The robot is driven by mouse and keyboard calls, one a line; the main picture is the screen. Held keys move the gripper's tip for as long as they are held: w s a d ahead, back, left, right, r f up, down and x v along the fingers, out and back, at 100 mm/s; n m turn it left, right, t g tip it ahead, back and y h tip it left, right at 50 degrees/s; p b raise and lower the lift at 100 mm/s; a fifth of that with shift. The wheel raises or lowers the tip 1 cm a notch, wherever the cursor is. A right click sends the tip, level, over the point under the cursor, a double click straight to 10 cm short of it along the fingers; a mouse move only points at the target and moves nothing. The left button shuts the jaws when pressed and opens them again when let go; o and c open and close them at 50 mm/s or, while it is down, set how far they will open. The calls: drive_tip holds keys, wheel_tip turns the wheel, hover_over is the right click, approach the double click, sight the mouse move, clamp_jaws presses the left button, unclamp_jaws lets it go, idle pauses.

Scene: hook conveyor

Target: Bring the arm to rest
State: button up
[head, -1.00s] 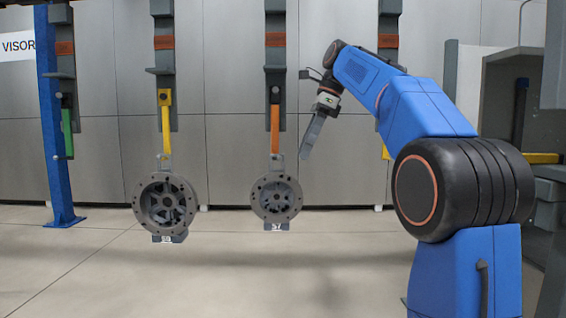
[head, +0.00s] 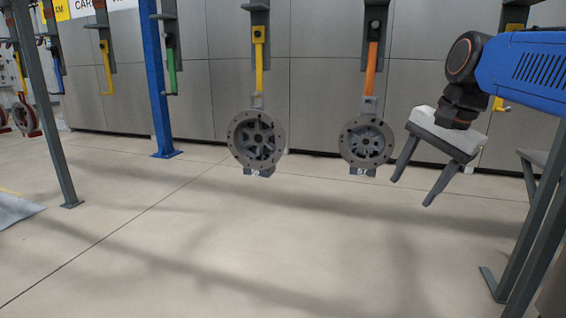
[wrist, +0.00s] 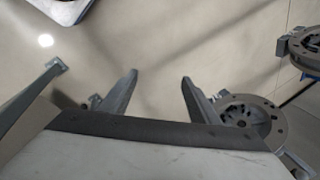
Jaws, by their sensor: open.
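My gripper (head: 412,186) is at the right of the head view, pointing down and to the left. Its two fingers are spread with nothing between them. In the wrist view the open fingers (wrist: 157,80) show bare floor between them. A grey flanged part (head: 352,142) hangs on an orange hook (head: 372,68), to the left of my gripper and apart from it in the head view. In the wrist view a flanged part (wrist: 232,108) shows just beyond the right finger; whether it touches cannot be told.
Another grey flanged part (head: 235,140) hangs on a yellow hook (head: 259,60). A green hook (head: 171,70) and a yellow hook (head: 106,70) hang empty. A blue post (head: 155,85) and a grey post (head: 45,110) stand at left. The floor (head: 220,240) in front is clear.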

drive_tip(key=s+f+n+h, duration=0.1)
drive_tip(key=s+f+n, duration=0.4)
drive_tip(key=s+f, duration=0.3)
drive_tip(key=s+d+f+n+t, duration=0.1)
drive_tip(key=s+f+n, duration=0.4)
drive_tip(key=f, duration=1)
drive_tip(key=s, duration=0.3)
drive_tip(key=shift+s+f+n+t+h, duration=0.15)
drive_tip(key=shift+f+n+t+h, duration=0.15)
drive_tip(key=shift+h, duration=0.1)
drive_tip(key=shift+d, duration=0.1)
drive_tip(key=shift+c, duration=0.7)
